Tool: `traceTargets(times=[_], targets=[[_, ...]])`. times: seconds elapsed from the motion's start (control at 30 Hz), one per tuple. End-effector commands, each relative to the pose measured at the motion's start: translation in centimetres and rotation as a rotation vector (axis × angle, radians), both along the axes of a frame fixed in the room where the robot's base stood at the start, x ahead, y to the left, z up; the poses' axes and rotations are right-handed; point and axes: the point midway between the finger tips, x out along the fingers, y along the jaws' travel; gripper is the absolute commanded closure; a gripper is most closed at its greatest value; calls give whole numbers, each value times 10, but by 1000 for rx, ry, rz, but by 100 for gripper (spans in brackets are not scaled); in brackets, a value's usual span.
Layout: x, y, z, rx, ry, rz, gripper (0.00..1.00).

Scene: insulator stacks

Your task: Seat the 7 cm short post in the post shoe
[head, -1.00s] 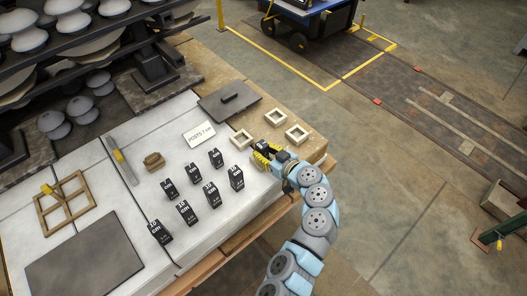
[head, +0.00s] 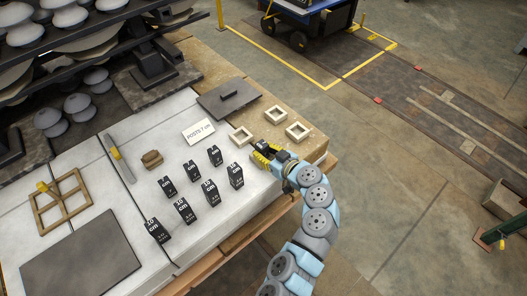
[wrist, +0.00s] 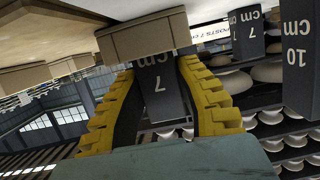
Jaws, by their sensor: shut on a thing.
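My gripper (head: 262,157) is low over the right part of the bench, near several pale square wooden frames. In the wrist view my gripper (wrist: 158,85) has its yellow ribbed fingers shut on a dark post (wrist: 162,88) marked "7 cm", its label upside down in this view. A wooden frame (wrist: 143,40), which looks like a post shoe, covers the post's far end there. I cannot tell whether that end is inside the frame or behind it. In the head view the frame closest to the fingertips is the left one (head: 241,135); the held post is hidden there.
Several dark posts (head: 183,210) marked 7 or 10 cm stand left of my gripper. A "POSTS 7 cm" card (head: 198,132) and a dark lidded plate (head: 229,98) lie behind. Two more frames, one back (head: 275,115) and one right (head: 298,131), sit near the bench edge.

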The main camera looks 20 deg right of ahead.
Motion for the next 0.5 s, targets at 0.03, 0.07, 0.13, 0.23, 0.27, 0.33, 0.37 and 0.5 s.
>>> traceTargets(times=[0.03, 0.07, 0.13, 0.23, 0.27, 0.33, 0.37, 0.5], targets=[[0, 0, -1, 0, -1, 0, 100], [0, 0, -2, 0, -1, 0, 100], [0, 0, -3, -1, -1, 0, 100], [0, 0, -4, 0, -1, 0, 100], [0, 0, -5, -1, -1, 0, 100], [0, 0, -6, 0, -2, 0, 100], [0, 0, -6, 0, -2, 0, 100], [0, 0, -8, 0, -2, 0, 100]])
